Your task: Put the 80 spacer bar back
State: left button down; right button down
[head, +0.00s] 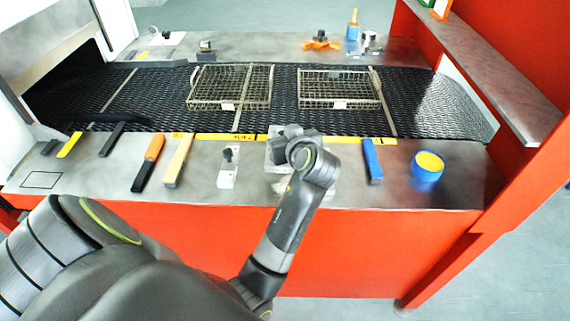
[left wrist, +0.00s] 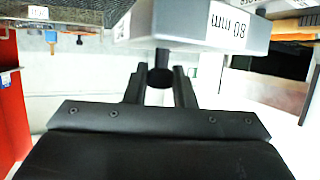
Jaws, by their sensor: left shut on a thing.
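The 80 spacer bar is a pale grey block marked "80 mm" with a black knob, and it shows large in the left wrist view (left wrist: 195,20). My left gripper (left wrist: 160,85) is shut on its knob. In the head view the left gripper (head: 287,140) is over the front ledge by the belt's near edge, and hides most of the block. I cannot tell whether the block touches the ledge. A black outlined rectangle (head: 41,180) is empty at the ledge's left end. My right gripper is not in view.
Two wire baskets (head: 230,88) (head: 338,90) stand on the dark mesh belt (head: 285,118). On the front ledge lie an orange-and-black handled tool (head: 148,163), a wooden-handled tool (head: 178,160), a knobbed block (head: 228,168), a blue bar (head: 373,160) and a blue pot (head: 426,172).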

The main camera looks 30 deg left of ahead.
pick_arm(q)
notch_tip(320, 180, down, 2)
jog(key=shift+w+a+f, duration=0.1)
jog(key=shift+f, duration=0.15)
notch_tip(320, 180, down, 4)
jog(key=shift+r+p, duration=0.15)
jog(key=shift+p, duration=0.25)
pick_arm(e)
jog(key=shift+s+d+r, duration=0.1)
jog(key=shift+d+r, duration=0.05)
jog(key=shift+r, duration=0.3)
pick_arm(q)
jog(key=shift+f, duration=0.2)
jog(key=shift+f, duration=0.15)
jog(key=c, duration=1.2)
grip_release()
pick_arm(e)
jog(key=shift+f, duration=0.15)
